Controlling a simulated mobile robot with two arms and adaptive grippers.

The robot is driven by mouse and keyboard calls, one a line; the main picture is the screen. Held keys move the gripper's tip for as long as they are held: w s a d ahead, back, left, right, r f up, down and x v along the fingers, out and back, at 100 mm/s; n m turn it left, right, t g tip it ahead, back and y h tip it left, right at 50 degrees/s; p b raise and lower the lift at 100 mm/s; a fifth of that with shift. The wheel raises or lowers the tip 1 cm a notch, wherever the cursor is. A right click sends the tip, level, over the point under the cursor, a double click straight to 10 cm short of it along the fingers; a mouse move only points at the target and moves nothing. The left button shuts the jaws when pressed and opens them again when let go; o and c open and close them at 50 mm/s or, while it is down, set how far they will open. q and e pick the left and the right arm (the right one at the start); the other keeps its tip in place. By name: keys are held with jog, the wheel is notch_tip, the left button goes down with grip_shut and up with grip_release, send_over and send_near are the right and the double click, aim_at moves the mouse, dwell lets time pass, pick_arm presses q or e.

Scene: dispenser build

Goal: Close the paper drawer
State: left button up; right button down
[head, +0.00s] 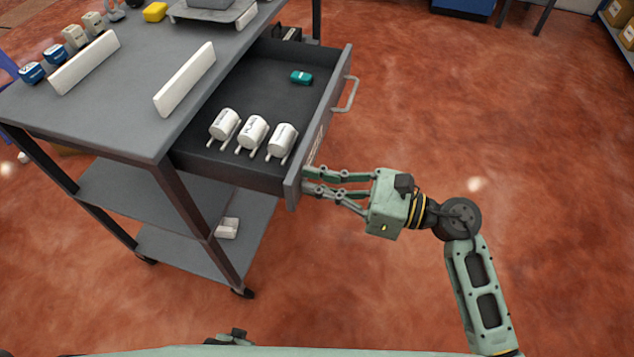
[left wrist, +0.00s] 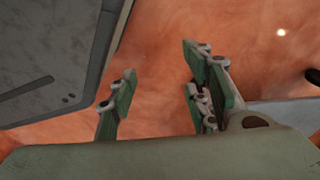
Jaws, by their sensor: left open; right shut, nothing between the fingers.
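The paper drawer (head: 230,168) is pulled well out of the grey cart in the head view. Its front panel (head: 325,125) carries a light bar handle (head: 346,95). Three white rolls (head: 253,132) and a small teal item (head: 301,77) lie inside. My right gripper (head: 307,181) is shut and empty, its fingertips at the outer face of the front panel near its near end; I cannot tell whether they touch. My left gripper shows open and empty in the left wrist view (left wrist: 158,62), over the red floor, beside a grey panel (left wrist: 60,45) I cannot identify for sure.
A small white box (head: 227,228) stands on a lower shelf. The red floor right of the drawer is clear apart from my right arm.

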jog(key=shift+a, duration=0.1)
send_near(199, 156)
jog(key=w+a+f, duration=0.1)
jog(key=a, duration=0.1)
jog(key=w+a+f, duration=0.1)
jog(key=a, duration=0.1)
jog(key=w+a+f, duration=0.1)
jog(key=w+a, duration=0.1)
jog(key=shift+f+b, duration=0.3)
jog(key=shift+b, duration=0.1)
jog(key=x, duration=0.4)
jog(key=shift+w+a+b, duration=0.15)
jog(key=shift+a+b, duration=0.15)
jog(key=shift+a, duration=0.35)
jog(key=shift+a+r, duration=0.1)
pick_arm(q)
jog(key=w+r, duration=0.3)
jog(key=r, duration=0.1)
jog(key=shift+w+d, duration=0.15)
jog(key=shift+d, duration=0.1)
jog(key=shift+f, duration=0.1)
jog(key=shift+s+f, duration=0.1)
jog(key=shift+s, duration=0.1)
